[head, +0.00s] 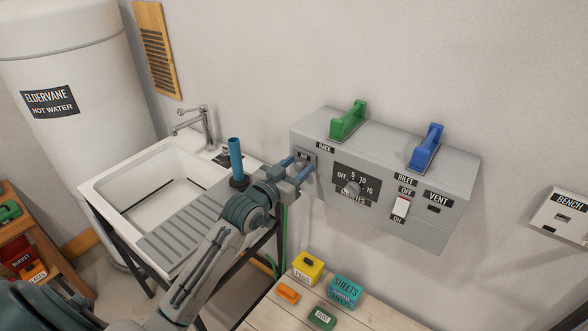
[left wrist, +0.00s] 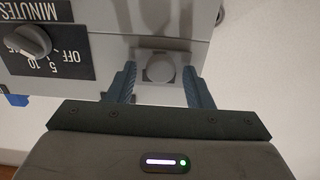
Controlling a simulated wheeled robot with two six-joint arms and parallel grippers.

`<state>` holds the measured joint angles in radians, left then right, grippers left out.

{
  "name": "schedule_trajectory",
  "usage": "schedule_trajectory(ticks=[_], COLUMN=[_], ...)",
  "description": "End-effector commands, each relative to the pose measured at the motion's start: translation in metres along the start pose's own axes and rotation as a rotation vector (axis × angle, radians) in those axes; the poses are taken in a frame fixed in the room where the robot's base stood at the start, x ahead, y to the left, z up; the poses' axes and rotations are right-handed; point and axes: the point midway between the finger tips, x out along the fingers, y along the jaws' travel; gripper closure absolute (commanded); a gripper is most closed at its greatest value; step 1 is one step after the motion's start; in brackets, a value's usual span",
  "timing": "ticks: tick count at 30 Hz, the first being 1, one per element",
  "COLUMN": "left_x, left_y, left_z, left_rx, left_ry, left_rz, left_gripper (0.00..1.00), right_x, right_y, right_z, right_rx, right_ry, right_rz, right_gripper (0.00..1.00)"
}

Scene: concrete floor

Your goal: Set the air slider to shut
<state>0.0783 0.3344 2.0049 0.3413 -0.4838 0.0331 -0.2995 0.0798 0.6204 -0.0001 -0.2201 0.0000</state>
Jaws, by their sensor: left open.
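The grey control box (head: 380,158) is on the wall, with a small label that seems to read AIR at its left end. My left gripper (head: 298,167) is at that left end of the box's front, beside the label, and covers most of the slider there. In the left wrist view a round grey knob (left wrist: 160,69) on a small plate lies between the two blue fingers of my left gripper (left wrist: 160,84). The fingers are open, with a gap on each side of the knob. The slider's end marks are hidden. My right gripper is out of view.
The minutes dial (head: 354,188) and the white inlet switch (head: 401,207) are right of my gripper. Green (head: 348,121) and blue (head: 427,147) handles stand on top. A sink (head: 150,205) and an upright blue-handled thing (head: 236,160) are left; a wooden table (head: 345,310) is below.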

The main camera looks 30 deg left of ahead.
Motion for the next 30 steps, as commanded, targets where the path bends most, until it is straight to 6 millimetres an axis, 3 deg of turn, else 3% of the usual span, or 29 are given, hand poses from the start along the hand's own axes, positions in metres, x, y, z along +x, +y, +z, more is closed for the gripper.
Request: schedule_trajectory(ticks=[5, 12, 18, 30], left_x=[-0.015, -0.064, -0.094, -0.108], left_y=[-0.001, 0.000, 0.000, 0.000], left_z=[0.003, 0.004, 0.002, 0.000], left_rx=[0.004, 0.008, 0.006, 0.001], left_ry=[-0.002, -0.004, -0.002, 0.002], left_rz=[0.000, 0.001, 0.000, 0.000], left_gripper=[0.54, 0.54, 0.54, 0.54], right_x=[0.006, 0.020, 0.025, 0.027], right_y=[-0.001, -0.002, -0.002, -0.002], right_z=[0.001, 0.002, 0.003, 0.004], right_rx=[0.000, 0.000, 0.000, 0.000], right_ry=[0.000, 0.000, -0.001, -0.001], right_rz=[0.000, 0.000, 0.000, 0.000], right_gripper=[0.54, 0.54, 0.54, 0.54])
